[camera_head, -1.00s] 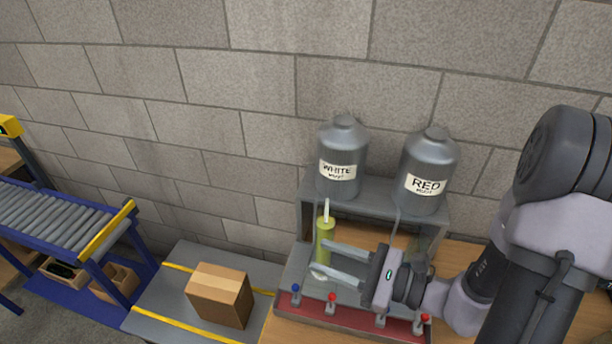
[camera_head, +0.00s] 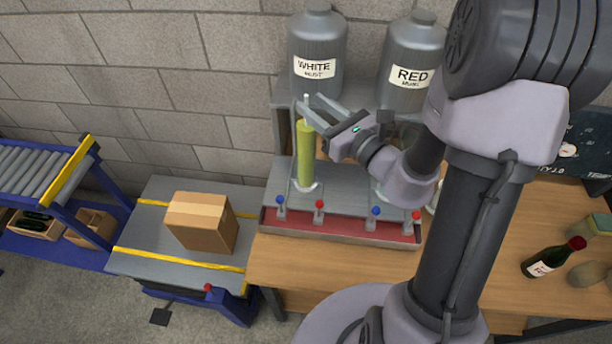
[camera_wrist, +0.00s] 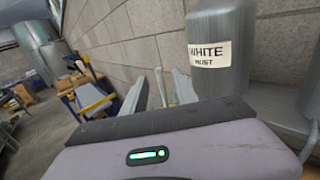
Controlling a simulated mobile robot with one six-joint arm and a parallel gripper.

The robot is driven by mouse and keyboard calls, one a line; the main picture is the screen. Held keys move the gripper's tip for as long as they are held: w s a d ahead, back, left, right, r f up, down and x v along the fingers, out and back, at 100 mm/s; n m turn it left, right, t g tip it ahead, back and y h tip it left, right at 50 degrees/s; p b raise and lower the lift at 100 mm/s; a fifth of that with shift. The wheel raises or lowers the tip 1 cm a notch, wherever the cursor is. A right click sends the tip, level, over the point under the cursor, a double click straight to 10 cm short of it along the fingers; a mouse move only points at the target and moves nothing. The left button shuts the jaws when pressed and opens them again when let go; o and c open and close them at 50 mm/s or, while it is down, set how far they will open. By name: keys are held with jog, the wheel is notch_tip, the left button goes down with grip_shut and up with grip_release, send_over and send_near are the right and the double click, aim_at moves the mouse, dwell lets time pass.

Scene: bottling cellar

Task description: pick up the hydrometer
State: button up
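The hydrometer (camera_head: 306,98) shows as a thin pale stem standing out of the top of a tall yellow-green cylinder (camera_head: 305,155); its lower part cannot be made out. The cylinder stands upright on the grey bench rack. My gripper (camera_head: 309,102) is open at the height of the stem, its fingers reaching in from the right. In the wrist view a thin pale piece (camera_wrist: 160,88), likely the stem, shows between my two spread fingers (camera_wrist: 160,95). I cannot tell whether either finger touches it.
The WHITE must tank (camera_head: 317,45) stands close behind my gripper, and the RED must tank (camera_head: 410,60) stands to its right. Red and blue valves line the red tray (camera_head: 340,225).

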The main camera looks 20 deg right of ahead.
jog(key=x, duration=0.6)
grip_shut()
